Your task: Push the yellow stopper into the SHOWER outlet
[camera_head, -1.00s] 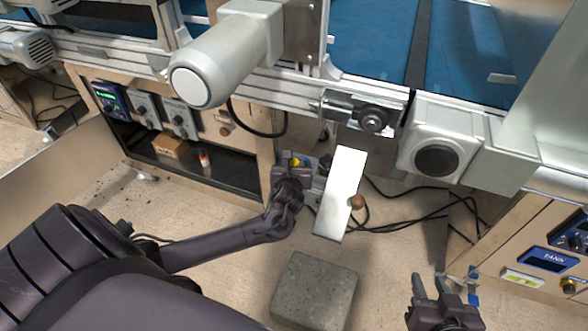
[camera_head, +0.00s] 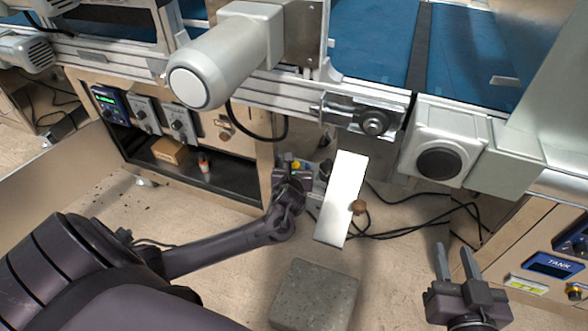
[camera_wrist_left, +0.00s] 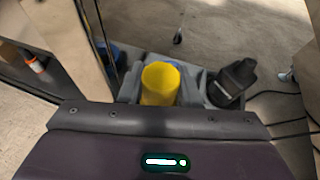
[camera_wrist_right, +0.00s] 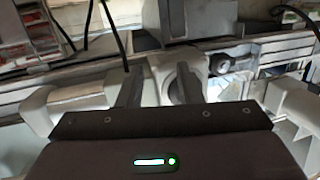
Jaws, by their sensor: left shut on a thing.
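The yellow stopper (camera_wrist_left: 160,84) sits between the fingers of my left gripper in the left wrist view. In the head view only a small yellow part (camera_head: 296,164) shows. My left gripper (camera_head: 293,170) is shut on it, low down beside the cabinet's right end. My right gripper (camera_head: 456,250) is open and empty at the lower right. Its fingers also show apart in the right wrist view (camera_wrist_right: 160,85). I cannot make out a SHOWER label or which opening is that outlet.
A black-capped fitting (camera_wrist_left: 232,84) is just right of the stopper. A white tilted plate (camera_head: 341,200) stands right of my left gripper. A grey block (camera_head: 313,295) lies on the floor in front. Black cables run behind. A TANK panel (camera_head: 552,265) is at the right.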

